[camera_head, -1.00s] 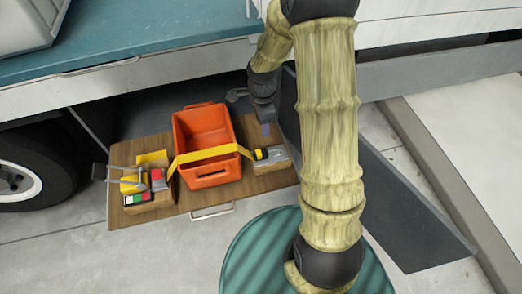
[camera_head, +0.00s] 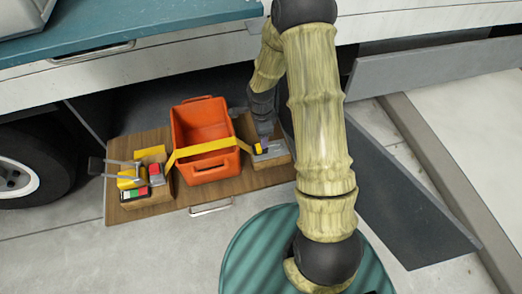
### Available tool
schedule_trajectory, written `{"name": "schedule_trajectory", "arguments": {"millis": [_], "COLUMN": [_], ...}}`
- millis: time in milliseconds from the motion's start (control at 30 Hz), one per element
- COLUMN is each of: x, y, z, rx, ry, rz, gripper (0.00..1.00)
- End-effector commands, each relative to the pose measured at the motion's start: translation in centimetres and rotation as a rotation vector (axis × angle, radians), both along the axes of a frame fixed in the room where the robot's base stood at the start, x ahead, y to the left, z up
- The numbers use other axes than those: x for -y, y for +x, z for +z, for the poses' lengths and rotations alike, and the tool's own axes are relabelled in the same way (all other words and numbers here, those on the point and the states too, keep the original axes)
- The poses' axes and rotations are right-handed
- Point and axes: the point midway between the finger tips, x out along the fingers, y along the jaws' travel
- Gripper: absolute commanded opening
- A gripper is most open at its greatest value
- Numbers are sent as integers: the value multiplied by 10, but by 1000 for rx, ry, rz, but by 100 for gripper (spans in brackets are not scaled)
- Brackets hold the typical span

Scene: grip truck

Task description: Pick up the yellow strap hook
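A yellow strap (camera_head: 208,147) runs across the front of an orange bin (camera_head: 214,170) on a wooden board. Its right end reaches a small wooden box (camera_head: 278,159). A small yellow and black piece (camera_head: 256,149) shows at that end; I cannot tell whether it is the strap hook. My gripper (camera_head: 266,143) points down over this box, close beside the yellow piece. The fingers are small and partly merge with the things below, so contact and opening cannot be made out.
A left wooden box (camera_head: 160,190) holds yellow, red and grey items. The wooden board (camera_head: 180,207) has a metal handle (camera_head: 211,208) in front. A truck wheel (camera_head: 30,170) is at the left, and the truck bed edge (camera_head: 150,62) overhangs behind. Open floor lies in front.

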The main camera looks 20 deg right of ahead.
Motion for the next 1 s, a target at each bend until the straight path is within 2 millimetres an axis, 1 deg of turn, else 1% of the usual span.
{"name": "schedule_trajectory", "arguments": {"millis": [33, 100, 433, 533, 667, 800, 900, 1000], "x": [1, 1, 0, -1, -1, -1, -1, -1], "y": [0, 0, 0, 0, -1, -1, 0, 0], "z": [-9, -15, -16, -21, -39, -62, -72, -75], "rx": [-2, -1, 0, -1, -4, -3, -1, 0], "ry": [0, 0, 0, 0, 0, 0, 0, 0], "rz": [0, -2, 0, 3, 2, 4, 3, 3], "gripper": [53, 53, 53, 53, 53, 53, 53, 53]}}
